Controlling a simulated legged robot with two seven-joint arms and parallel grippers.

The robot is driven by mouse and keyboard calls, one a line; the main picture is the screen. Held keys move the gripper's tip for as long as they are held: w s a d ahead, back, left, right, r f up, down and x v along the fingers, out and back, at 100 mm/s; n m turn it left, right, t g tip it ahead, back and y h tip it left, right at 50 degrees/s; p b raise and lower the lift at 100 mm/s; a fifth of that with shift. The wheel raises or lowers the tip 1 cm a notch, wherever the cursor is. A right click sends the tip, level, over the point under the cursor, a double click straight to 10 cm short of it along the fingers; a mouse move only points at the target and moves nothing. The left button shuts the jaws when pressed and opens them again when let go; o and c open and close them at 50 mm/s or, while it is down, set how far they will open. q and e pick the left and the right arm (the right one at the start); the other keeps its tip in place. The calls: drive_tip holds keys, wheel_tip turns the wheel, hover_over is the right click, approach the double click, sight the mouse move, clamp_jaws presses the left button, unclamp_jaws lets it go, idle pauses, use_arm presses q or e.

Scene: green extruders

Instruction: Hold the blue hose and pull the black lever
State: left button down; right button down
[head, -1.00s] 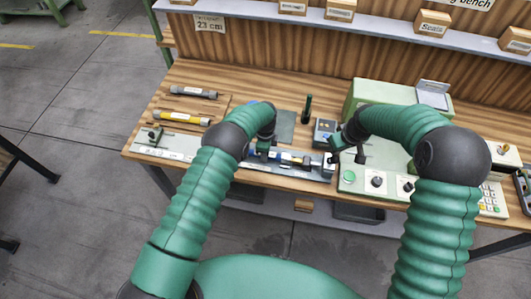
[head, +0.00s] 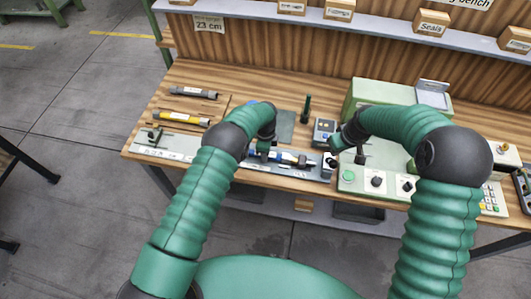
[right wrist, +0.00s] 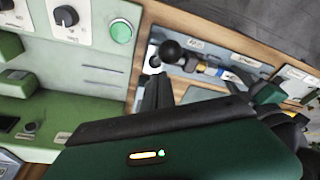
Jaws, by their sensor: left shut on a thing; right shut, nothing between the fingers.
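The blue hose (head: 287,157) lies along the grey fixture at the front of the bench, its yellow-banded end to the right. It also shows in the right wrist view (right wrist: 227,75). My left gripper (head: 263,146) is shut on the hose from above, at its left part; the fingertips are mostly hidden. The black lever (right wrist: 170,50) with a round knob stands at the fixture's right end. My right gripper (right wrist: 156,92) is shut and empty, its fingers close beside the lever; I cannot tell whether they touch. In the head view the right gripper (head: 336,143) is partly hidden by its arm.
A green machine (head: 385,98) with a control panel stands right of the fixture. Its green button (right wrist: 121,31) and black knobs are near my right gripper. Two tubes, one yellow-banded (head: 182,117), lie at the left. A dark green upright post (head: 306,109) stands behind.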

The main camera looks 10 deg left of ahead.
use_arm(q)
drive_tip(key=shift+a, duration=0.1)
use_arm(e)
wheel_tip(320, 180, up, 8)
drive_tip(key=w, duration=0.1)
drive_tip(key=shift+w+r, duration=0.15)
drive_tip(key=shift+w, duration=0.1)
idle(0.3)
use_arm(q)
drive_tip(key=c, duration=1.1)
unclamp_jaws()
drive_tip(key=shift+r, duration=0.1)
wheel_tip(320, 180, up, 12)
drive_tip(key=shift+f, duration=0.15)
